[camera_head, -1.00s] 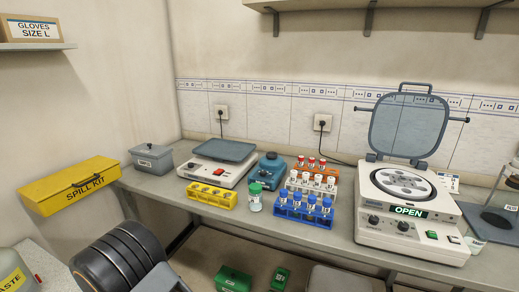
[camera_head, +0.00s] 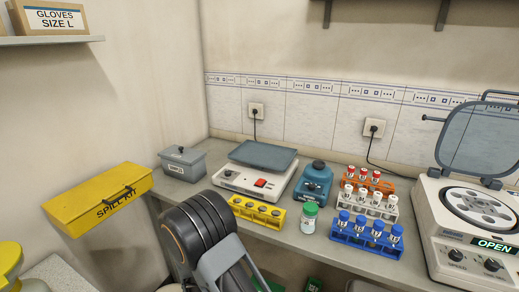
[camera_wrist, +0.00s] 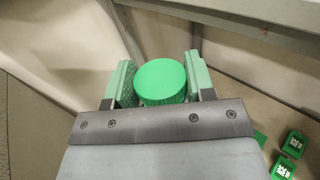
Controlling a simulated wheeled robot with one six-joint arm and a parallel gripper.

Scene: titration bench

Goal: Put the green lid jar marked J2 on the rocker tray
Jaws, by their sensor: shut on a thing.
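My gripper (camera_wrist: 160,82) is shut on a green-lidded jar (camera_wrist: 161,78) in the wrist view. The lid faces the camera between the two green fingers; its body and any marking are hidden. In the head view my arm shows at the bottom, but not the gripper or held jar. Another green-lidded jar (camera_head: 309,218) stands upright on the bench, between the yellow and blue racks; its label is too small to read. The rocker's flat blue-grey tray (camera_head: 263,155) sits on a white base with a red switch (camera_head: 261,183), and looks empty.
A lidded grey box (camera_head: 184,164) stands left of the rocker. In front is a yellow rack (camera_head: 257,212); right are a blue device (camera_head: 314,181), tube racks (camera_head: 366,237) and an open centrifuge (camera_head: 470,235). The yellow spill kit (camera_head: 98,198) is at left. Green boxes (camera_wrist: 293,144) lie below.

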